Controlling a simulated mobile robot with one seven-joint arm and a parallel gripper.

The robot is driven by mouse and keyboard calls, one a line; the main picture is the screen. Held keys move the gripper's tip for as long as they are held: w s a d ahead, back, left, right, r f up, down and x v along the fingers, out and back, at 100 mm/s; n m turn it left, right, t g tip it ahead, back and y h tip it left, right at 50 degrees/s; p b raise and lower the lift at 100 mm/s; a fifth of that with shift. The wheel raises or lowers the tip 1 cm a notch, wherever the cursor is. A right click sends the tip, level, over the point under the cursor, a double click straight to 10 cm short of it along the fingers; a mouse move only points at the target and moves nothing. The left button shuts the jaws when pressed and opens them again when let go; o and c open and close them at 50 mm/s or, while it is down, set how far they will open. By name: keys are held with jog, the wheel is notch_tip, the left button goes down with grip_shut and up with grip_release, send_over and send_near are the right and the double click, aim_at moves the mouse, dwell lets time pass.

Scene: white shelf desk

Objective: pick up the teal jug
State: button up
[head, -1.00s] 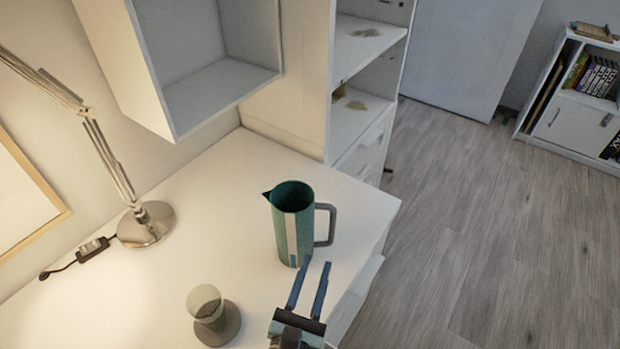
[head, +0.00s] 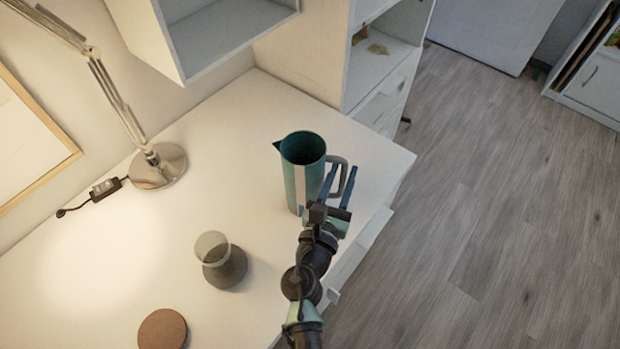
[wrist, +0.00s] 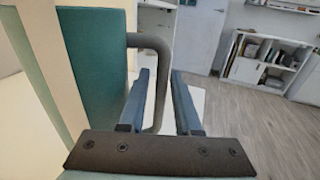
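The teal jug (head: 302,177) stands upright on the white desk, its spout to the left and its grey handle (head: 342,172) to the right. My gripper (head: 337,181) is at the jug's handle side, with its blue fingers apart. In the wrist view, the jug's teal body (wrist: 97,50) fills the left side. The grey handle (wrist: 160,80) shows between the two open fingers of my gripper (wrist: 162,88). I cannot tell whether either finger touches the handle.
A glass carafe (head: 222,262) and a round brown coaster (head: 162,329) are on the desk (head: 120,240) left of my arm. A lamp base (head: 158,166) stands at the back left. A shelf unit (head: 385,75) stands behind the jug. The desk's edge is close on the right.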

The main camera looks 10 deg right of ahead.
jog(key=x, duration=0.3)
jog(key=shift+w+d, duration=0.15)
grip_shut()
dwell(1.3)
